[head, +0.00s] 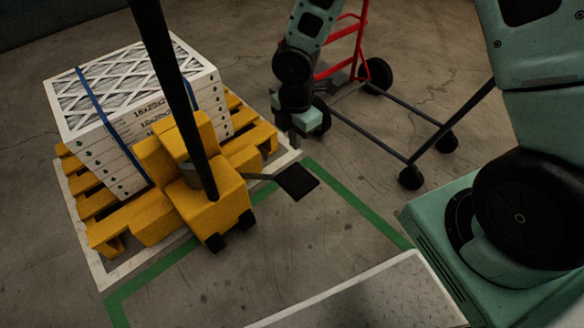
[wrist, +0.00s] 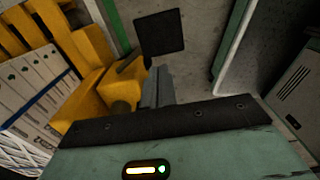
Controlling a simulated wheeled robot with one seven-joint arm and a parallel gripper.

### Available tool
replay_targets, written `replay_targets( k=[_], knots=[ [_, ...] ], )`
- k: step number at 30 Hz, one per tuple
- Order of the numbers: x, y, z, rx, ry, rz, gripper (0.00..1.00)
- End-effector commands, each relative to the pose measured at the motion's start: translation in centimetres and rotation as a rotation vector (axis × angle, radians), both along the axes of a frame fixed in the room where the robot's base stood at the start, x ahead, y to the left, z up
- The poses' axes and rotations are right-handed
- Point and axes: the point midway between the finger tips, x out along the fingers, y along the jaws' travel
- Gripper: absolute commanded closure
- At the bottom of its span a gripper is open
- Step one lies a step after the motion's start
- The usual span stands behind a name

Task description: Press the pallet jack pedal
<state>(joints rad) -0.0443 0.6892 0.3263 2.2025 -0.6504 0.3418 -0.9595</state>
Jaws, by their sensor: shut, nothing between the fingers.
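The pallet jack (head: 215,196) is yellow, with a tall black handle. Its pedal (head: 297,182) is a flat black square plate on a grey lever, out to the right of the jack's body just above the floor. My gripper (head: 295,140) points down, above and beyond the pedal in the head view, apart from it. In the wrist view, the gripper's fingers (wrist: 159,72) are together and empty, and the pedal (wrist: 160,33) shows whole just past their tips. The yellow jack (wrist: 112,88) lies to their left there.
Boxed filters (head: 140,75) with blue straps sit on a yellow pallet (head: 262,135) at the left. Green floor tape (head: 350,198) runs past the pedal. A pale-edged plate (head: 380,295) lies in front.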

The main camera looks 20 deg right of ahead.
Motion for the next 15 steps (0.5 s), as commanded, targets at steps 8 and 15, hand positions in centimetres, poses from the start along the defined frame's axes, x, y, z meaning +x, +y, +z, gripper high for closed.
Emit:
replay_targets(
  k=[8, 15],
  knots=[
    [-0.1, 0.0, 0.0, -0.001, 0.000, 0.005, 1.00],
    [-0.1, 0.0, -1.2, -0.002, 0.002, 0.005, 1.00]
  ],
)
